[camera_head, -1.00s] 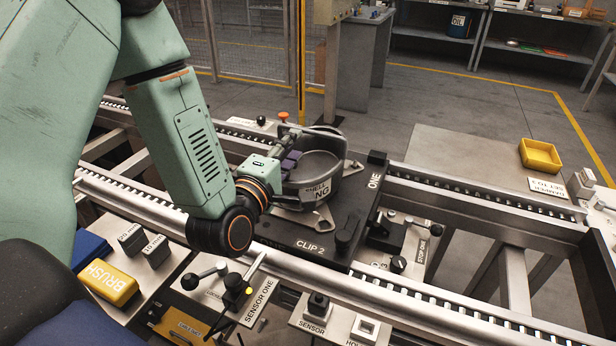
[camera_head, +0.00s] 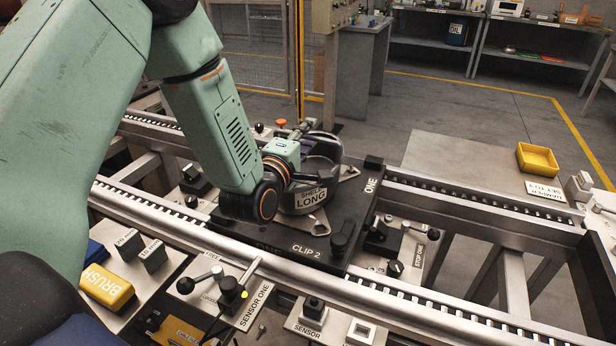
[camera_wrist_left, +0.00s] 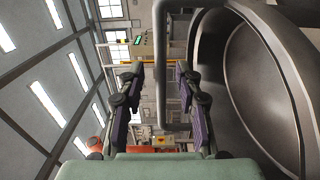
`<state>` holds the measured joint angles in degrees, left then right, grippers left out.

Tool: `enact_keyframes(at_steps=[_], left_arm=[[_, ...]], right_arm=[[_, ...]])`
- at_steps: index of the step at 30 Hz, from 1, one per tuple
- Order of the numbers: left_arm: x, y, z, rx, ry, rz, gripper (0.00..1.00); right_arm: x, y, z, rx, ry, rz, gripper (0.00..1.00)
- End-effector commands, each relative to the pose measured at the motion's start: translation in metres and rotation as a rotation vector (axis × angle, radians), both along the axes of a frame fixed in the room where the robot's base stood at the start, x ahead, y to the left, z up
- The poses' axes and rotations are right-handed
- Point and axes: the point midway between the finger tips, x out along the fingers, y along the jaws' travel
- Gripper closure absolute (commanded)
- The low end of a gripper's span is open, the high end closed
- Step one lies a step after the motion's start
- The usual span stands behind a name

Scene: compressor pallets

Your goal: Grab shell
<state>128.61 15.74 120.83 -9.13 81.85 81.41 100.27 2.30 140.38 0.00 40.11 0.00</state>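The shell (camera_head: 329,182), a grey round housing labelled "SHELL LONG", sits on the black pallet (camera_head: 290,240) marked "CLIP 2" and "ONE". My left gripper (camera_head: 304,130) is at the shell's upper left and hides part of it; its fingertips are hard to make out there. In the left wrist view the left gripper (camera_wrist_left: 156,90) is open, with two dark fingers and purple pads apart. The shell's curved wall (camera_wrist_left: 215,85) fills the right side there, beside the right finger. My right gripper is not in view.
Roller rails (camera_head: 480,205) run in front of and behind the pallet.

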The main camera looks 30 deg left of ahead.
Motion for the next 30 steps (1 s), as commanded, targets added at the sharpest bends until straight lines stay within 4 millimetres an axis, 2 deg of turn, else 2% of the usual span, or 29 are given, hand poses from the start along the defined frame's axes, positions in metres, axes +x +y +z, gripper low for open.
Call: enact_keyframes(at_steps=[3,15,30], left_arm=[[0.0,0.0003,-0.0002,0.0,0.0,0.001,0.67],[-0.0003,0.0002,-0.0001,0.0,0.0,0.001,1.0],[-0.0004,0.0005,-0.0001,0.0,0.0,0.001,1.0]], right_arm=[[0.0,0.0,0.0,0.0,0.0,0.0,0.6],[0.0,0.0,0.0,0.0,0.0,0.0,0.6],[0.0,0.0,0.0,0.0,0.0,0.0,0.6]])
